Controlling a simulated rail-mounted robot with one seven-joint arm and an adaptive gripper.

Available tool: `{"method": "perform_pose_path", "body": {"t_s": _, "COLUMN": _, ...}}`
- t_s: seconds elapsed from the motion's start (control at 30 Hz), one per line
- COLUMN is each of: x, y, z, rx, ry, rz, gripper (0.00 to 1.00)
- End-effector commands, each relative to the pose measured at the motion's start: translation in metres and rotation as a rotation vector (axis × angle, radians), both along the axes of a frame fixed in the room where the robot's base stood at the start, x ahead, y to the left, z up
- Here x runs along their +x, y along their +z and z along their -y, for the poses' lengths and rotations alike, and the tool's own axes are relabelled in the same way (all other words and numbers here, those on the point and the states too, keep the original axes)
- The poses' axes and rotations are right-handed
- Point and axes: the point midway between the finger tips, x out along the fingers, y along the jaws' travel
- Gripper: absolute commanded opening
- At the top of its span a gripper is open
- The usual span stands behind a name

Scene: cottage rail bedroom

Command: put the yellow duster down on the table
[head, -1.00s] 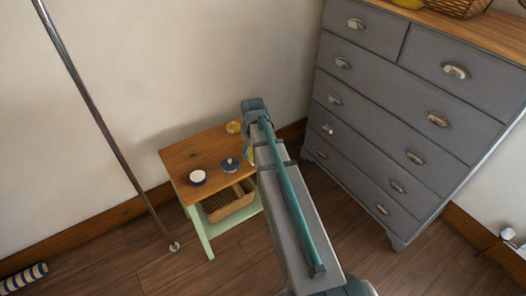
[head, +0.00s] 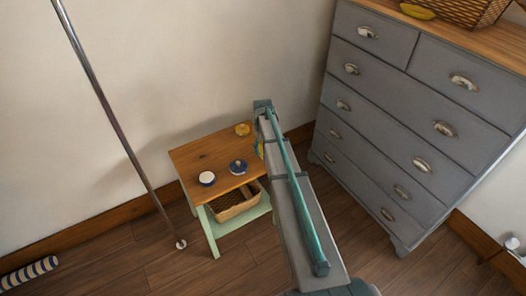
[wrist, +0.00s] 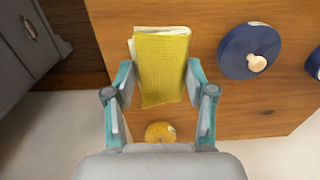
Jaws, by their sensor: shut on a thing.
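The yellow duster (wrist: 163,65) is a folded yellow cloth with pale layers at its left and top edges. My gripper (wrist: 161,82) is shut on it, a teal finger on each side. In the wrist view the duster is over the wooden top of the table (wrist: 205,20); I cannot tell whether it touches. In the head view the small table (head: 205,155) has pale green legs, and only a sliver of the duster (head: 258,147) shows at its right edge. My arm hides the rest.
A blue lid with a knob (head: 238,167), a small dark-rimmed white bowl (head: 207,178) and a round yellow item (head: 243,129) stand on the table. A basket (head: 232,203) sits below. A grey dresser (head: 390,130) stands to the right. The table's left back is clear.

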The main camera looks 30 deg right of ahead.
Motion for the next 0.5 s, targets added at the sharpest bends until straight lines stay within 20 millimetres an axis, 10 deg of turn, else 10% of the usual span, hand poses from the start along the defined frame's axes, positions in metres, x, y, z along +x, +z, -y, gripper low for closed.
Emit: {"method": "perform_pose_path", "body": {"t_s": 0.5, "x": 0.011, "y": -0.041, "z": 0.006, "rx": 0.001, "ry": 0.0, "rz": -0.001, "gripper": 0.27}}
